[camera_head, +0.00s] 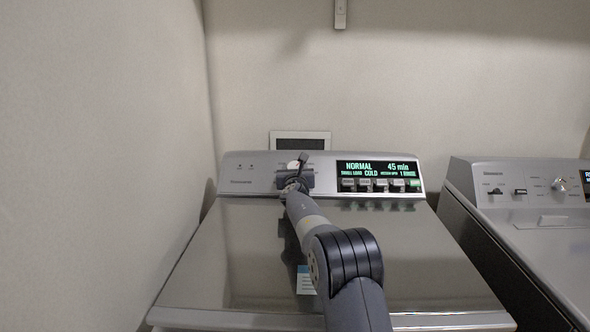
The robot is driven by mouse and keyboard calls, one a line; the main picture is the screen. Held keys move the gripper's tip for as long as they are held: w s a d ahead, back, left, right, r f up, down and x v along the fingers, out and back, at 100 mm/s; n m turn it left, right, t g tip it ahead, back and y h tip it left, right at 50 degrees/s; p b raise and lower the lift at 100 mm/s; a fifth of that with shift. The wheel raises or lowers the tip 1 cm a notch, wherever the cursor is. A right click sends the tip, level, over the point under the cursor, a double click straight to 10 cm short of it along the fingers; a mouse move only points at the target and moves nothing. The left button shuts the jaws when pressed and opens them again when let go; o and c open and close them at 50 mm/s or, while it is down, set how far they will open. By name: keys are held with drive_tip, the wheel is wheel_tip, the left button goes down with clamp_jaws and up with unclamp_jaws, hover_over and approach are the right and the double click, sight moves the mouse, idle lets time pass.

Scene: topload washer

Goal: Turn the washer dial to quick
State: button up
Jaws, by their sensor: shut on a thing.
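The washer (240,262) stands in the middle of the head view with its lid closed. Its control panel (242,187) runs along the back. My gripper (300,166) is at the panel, left of the display, where it is shut on the dial. The dial itself is mostly hidden behind my gripper, and its pointer cannot be read. The lit display (376,168) reads NORMAL, 45 min, SMALL LOAD, COLD and 1 RINSE in green letters.
A row of buttons (380,185) sits under the display, the rightmost lit green. A second appliance (530,225) with its own knob stands at the right. A wall (95,160) is close on the left. A framed wall box (322,136) is behind the panel.

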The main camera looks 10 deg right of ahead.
drive_tip(key=shift+r+p, duration=0.1)
drive_tip(key=shift+p, duration=0.25)
drive_tip(key=m+h+p, duration=0.2)
drive_tip(key=m+p, duration=0.1)
drive_tip(key=shift+a+r, duration=0.1)
drive_tip(key=shift+r, duration=0.1)
drive_tip(key=m+g+h+p, duration=0.2)
drive_tip(key=m+h+p, duration=0.1)
drive_tip(key=p, duration=0.1)
drive_tip(key=shift+m, duration=0.3)
drive_tip(key=m+g+h+p, duration=0.1)
drive_tip(key=m+p, duration=0.1)
drive_tip(key=p, duration=0.1)
drive_tip(key=m+g+h+p, duration=0.2)
drive_tip(key=m+p, duration=0.1)
drive_tip(key=shift+f, duration=0.2)
drive_tip(key=shift+f+m+g+h+p, duration=0.1)
drive_tip(key=shift+m+g+h+p, duration=0.3)
drive_tip(key=shift+m+h, duration=0.1)
drive_tip(key=o, duration=1)
drive_tip(key=shift+c, duration=0.2)
